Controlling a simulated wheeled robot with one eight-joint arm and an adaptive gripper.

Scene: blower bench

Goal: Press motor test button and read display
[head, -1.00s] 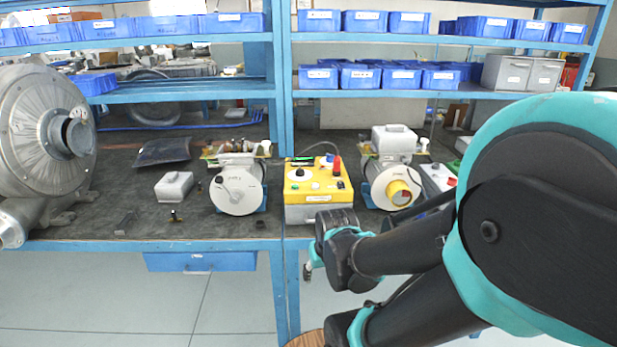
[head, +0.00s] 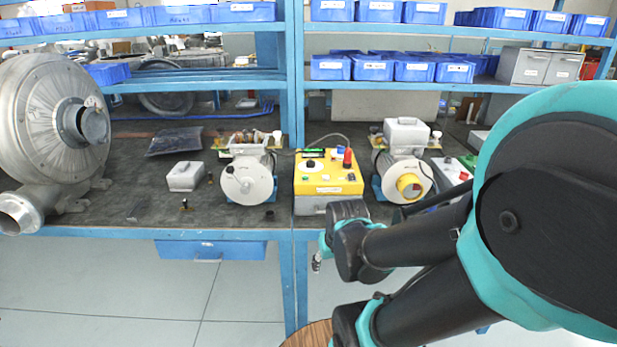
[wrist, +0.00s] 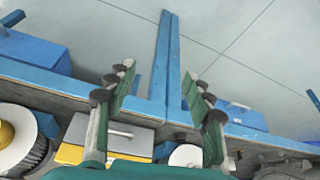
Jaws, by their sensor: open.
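The yellow test box (head: 329,186) sits near the front of the bench. Its top carries a red upright part (head: 347,158), a white round dial (head: 312,166), small buttons and a dark green strip that may be the display (head: 312,153); no reading is legible. A motor (head: 248,178) stands left of it and another (head: 404,178) with a yellow ring stands right. My gripper (wrist: 161,82) is open and empty in the wrist view. In the head view my wrist is in front of the bench edge, below the box; the fingers are mostly hidden. The box also shows in the wrist view (wrist: 70,154).
A large metal blower (head: 45,125) fills the bench's left end. A small grey box (head: 185,176) and a dark plate (head: 174,141) lie between. A second control box (head: 455,168) is partly behind my arm. Shelves with blue bins (head: 372,68) stand behind. A blue drawer (head: 210,249) hangs below.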

